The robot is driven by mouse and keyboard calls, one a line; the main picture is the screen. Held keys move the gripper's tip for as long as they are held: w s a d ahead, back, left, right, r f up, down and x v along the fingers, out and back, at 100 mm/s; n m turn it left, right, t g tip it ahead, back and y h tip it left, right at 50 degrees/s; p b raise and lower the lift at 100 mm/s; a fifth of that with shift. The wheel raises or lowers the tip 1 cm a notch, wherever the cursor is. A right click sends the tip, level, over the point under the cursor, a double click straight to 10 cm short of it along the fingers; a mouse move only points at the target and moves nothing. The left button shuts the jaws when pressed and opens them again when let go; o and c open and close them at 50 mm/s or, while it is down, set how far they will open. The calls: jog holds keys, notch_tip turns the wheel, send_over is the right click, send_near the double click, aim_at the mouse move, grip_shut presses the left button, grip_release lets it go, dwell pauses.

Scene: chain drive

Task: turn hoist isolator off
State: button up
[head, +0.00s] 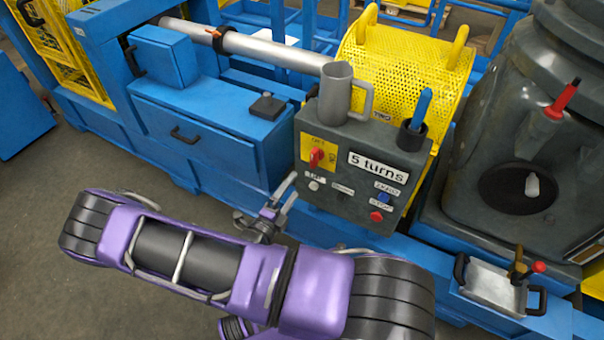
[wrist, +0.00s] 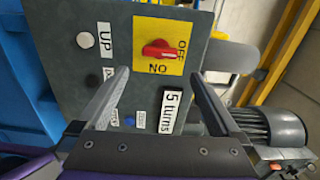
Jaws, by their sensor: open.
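The hoist isolator is a red rotary knob (head: 316,157) on a yellow plate marked OFF and ON, on the front of a grey control box (head: 348,215). In the wrist view the red knob (wrist: 157,49) lies horizontally, with OFF to its right and ON, upside down, below it. I cannot tell which end is its pointer. My gripper (head: 288,190) is open and empty, in front of the box at its lower left. In the wrist view my gripper (wrist: 158,75) has its fingers spread on either side below the knob, apart from it.
Beside the isolator are a "5 turns" label (head: 378,167), a white UP button (head: 314,185), a blue button (head: 383,197) and a red button (head: 376,216). A grey jug (head: 338,95) and a holder with a blue-handled tool (head: 421,108) stand on the box.

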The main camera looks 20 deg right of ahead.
jog(key=v, duration=0.5)
jog(key=shift+s+a, duration=0.25)
jog(key=shift+a, duration=0.05)
